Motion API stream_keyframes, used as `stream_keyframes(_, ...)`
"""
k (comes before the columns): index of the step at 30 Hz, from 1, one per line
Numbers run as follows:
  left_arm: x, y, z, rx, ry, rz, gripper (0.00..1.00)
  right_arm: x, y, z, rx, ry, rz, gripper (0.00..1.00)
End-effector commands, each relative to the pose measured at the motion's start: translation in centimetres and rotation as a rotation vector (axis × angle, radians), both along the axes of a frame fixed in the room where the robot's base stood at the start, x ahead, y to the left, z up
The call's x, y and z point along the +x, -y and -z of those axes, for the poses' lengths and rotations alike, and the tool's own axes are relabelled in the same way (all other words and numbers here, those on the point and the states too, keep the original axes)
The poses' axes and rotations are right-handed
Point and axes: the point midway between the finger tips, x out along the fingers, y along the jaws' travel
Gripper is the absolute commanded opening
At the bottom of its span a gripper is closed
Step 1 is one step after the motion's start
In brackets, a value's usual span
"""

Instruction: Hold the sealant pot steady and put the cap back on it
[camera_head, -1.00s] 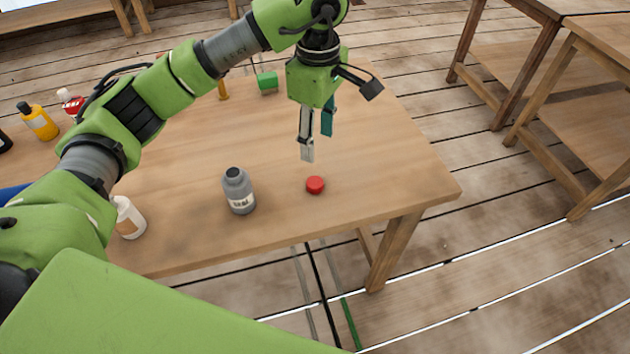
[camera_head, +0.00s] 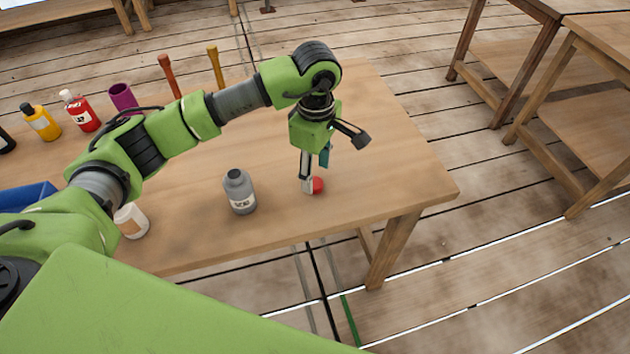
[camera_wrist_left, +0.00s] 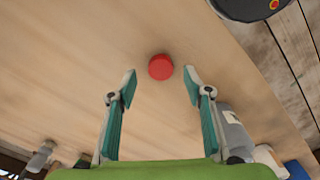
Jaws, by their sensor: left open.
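The grey sealant pot (camera_head: 240,193) stands upright and uncapped on the wooden table, with a pale label on its side. It also shows in the left wrist view (camera_wrist_left: 234,130), partly behind a finger. The red cap (camera_head: 319,185) lies on the table to the right of the pot, partly hidden by a finger in the head view. My left gripper (camera_head: 315,176) points down at the cap, open. In the left wrist view the cap (camera_wrist_left: 160,67) shows between and slightly beyond the two fingertips (camera_wrist_left: 160,84), with gaps on both sides. My right gripper is not in view.
A white bottle (camera_head: 132,221) stands left of the pot, near my arm. A blue bin (camera_head: 28,196), a yellow bottle (camera_head: 41,122), a red bottle (camera_head: 80,112) and a purple cup (camera_head: 123,98) are at the left. The table (camera_head: 400,185) is clear right of the cap.

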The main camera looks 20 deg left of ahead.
Motion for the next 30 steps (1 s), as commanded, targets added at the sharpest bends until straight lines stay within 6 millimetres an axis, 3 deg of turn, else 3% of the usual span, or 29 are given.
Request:
stream_keyframes(6,-0.1,-0.2,2.8,0.000,-0.003,-0.001,0.46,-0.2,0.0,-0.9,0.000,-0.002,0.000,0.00)
stream_keyframes(18,0.0,-0.1,3.3,0.000,0.001,0.000,0.46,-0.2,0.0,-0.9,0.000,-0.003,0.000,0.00)
stream_keyframes(22,0.0,-0.1,3.3,0.000,0.001,0.000,0.18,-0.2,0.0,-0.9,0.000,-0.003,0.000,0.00)
stream_keyframes(30,0.0,-0.1,3.2,0.000,0.001,0.000,0.18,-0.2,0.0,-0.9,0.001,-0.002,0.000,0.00)
